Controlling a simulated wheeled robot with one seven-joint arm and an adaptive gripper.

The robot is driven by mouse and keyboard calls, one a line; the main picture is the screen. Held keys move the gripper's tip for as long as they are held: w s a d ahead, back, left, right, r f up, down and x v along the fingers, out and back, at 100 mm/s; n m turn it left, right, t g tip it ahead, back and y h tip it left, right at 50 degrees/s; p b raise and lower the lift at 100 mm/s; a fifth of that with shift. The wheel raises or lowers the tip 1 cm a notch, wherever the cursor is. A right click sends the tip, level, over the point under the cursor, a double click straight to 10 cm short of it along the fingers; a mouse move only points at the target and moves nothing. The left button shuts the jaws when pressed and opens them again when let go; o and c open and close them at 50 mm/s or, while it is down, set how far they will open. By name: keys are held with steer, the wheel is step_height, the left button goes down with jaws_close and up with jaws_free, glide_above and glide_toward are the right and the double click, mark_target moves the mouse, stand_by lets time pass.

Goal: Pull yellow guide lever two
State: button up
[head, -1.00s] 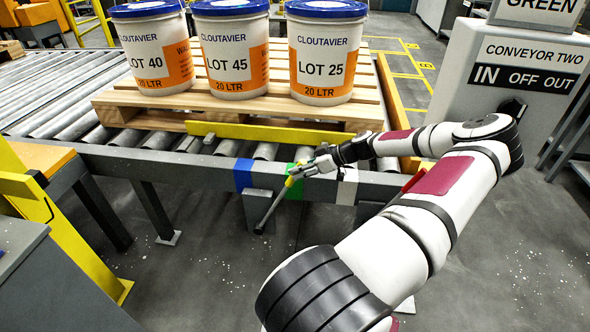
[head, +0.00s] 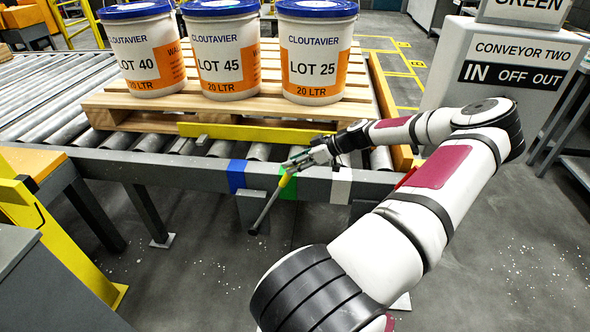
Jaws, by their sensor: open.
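My gripper (head: 290,165) is open at the lever's upper end, just above the yellow collar. The fingers are small here, and I cannot tell whether they touch the lever. A yellow guide bar (head: 258,132) lies along the near side of the wooden pallet (head: 130,104), above the rollers.
Three white pails, LOT 40 (head: 146,50), LOT 45 (head: 224,50) and LOT 25 (head: 316,55), stand on the pallet. The grey rail (head: 200,168) carries blue, green and white marks. A CONVEYOR TWO box (head: 518,52) stands right. A yellow post (head: 60,235) stands left.

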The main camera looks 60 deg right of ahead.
step_height(320, 180, up, 6)
steer(key=shift+s+r, duration=0.1)
steer(key=shift+r, duration=0.1)
stand_by(0.6)
steer(key=w+a+r+n+g+y, duration=0.1)
steer(key=w+a+r+g, duration=0.15)
steer(key=a, duration=0.45)
steer(key=w+a+r+n+g, duration=0.1)
steer(key=w+a+g, duration=0.15)
steer(key=a, duration=0.45)
steer(key=w+a+r+g+y, duration=0.1)
steer(key=a+g, duration=0.3)
steer(key=a, duration=0.4)
steer(key=s+a+r+m+g+h, duration=0.1)
steer(key=s+a+r+h, duration=0.3)
steer(key=a+r, duration=0.5)
steer(key=s+a+r+m+g+h, duration=0.1)
steer(key=s+a+r, duration=0.45)
steer(key=a, duration=0.55)
steer(key=s+a+r+m+t, duration=0.1)
steer(key=s+a+r+t, duration=0.15)
steer(key=s+a, duration=0.65)
step_height(320, 180, up, 15)
steer(key=s+d+t+p, duration=0.2)
steer(key=p, duration=1.1)
steer(key=shift+d+y, duration=0.15)
steer(key=shift+y, duration=0.15)
